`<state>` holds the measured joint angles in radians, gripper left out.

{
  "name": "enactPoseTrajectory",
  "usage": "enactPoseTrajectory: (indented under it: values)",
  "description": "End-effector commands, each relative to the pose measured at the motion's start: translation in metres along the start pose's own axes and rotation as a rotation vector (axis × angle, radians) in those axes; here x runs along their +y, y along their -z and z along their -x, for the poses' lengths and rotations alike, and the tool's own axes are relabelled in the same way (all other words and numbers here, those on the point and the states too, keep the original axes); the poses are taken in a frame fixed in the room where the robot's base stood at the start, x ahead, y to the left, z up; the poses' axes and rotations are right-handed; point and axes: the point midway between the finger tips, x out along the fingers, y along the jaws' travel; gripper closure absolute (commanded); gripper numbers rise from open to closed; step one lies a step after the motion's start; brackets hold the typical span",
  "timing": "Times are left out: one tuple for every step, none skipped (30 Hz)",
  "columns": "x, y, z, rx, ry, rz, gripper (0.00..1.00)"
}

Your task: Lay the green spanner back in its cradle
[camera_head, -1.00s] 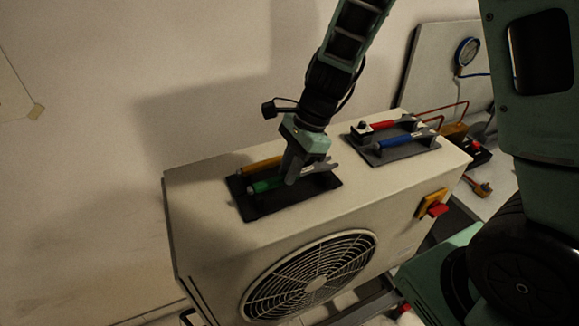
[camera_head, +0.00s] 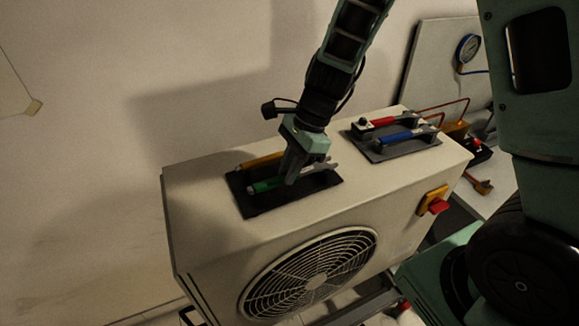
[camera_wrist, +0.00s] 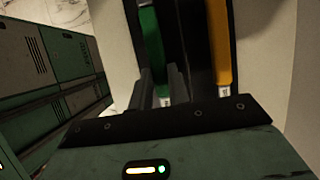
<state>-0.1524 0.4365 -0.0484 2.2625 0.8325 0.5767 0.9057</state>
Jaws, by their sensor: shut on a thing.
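The green spanner (camera_head: 265,186) lies low over the front part of a black cradle tray (camera_head: 262,207) on top of the white fan unit. My gripper (camera_head: 290,180) points down and is shut on the spanner. In the wrist view, the green handle (camera_wrist: 150,50) runs up between the dark fingers (camera_wrist: 160,88) of my gripper. The fingers hide part of the spanner, and I cannot tell whether it rests fully in the cradle. A yellow-handled tool (camera_head: 258,163) lies behind it in the same tray, and it also shows in the wrist view (camera_wrist: 219,45).
A second grey tray (camera_head: 400,153) to the right holds a red-handled (camera_head: 383,123) and a blue-handled tool (camera_head: 396,138). A red switch on a yellow plate (camera_head: 433,203) sits on the unit's front. The unit's top is bare between the trays.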

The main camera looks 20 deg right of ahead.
Motion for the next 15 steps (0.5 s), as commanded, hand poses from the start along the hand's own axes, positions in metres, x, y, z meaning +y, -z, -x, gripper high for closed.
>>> enactPoseTrajectory:
  values:
    - [0.0000, 0.0006, -0.0016, 0.000, 0.000, 0.000, 1.00]
    - [0.0000, 0.0008, -0.0021, 0.000, 0.000, 0.000, 1.00]
    - [0.0000, 0.0011, -0.0028, 0.000, 0.000, 0.000, 1.00]
    - [0.0000, 0.0013, -0.0032, 0.000, 0.000, 0.000, 1.00]
    - [0.0000, 0.0014, -0.0036, 0.000, 0.000, 0.000, 1.00]
    - [-0.0001, 0.0015, -0.0039, 0.000, 0.000, 0.000, 1.00]
    - [-0.0001, 0.0016, -0.0040, 0.000, 0.000, 0.000, 1.00]
    - [-0.0001, 0.0016, -0.0040, 0.000, 0.000, 0.000, 1.00]
    - [-0.0001, 0.0015, -0.0039, 0.000, 0.000, 0.000, 1.00]
    - [-0.0001, 0.0015, -0.0038, 0.000, 0.000, 0.000, 1.00]
    - [-0.0001, 0.0015, -0.0038, 0.000, 0.000, 0.000, 1.00]
    - [0.0000, 0.0015, -0.0038, 0.000, 0.000, 0.000, 1.00]
    - [0.0000, 0.0015, -0.0038, 0.000, 0.000, 0.000, 1.00]
    - [-0.0001, 0.0015, -0.0038, 0.000, 0.000, 0.000, 1.00]
    - [0.0000, 0.0015, -0.0038, 0.000, 0.000, 0.000, 0.74]
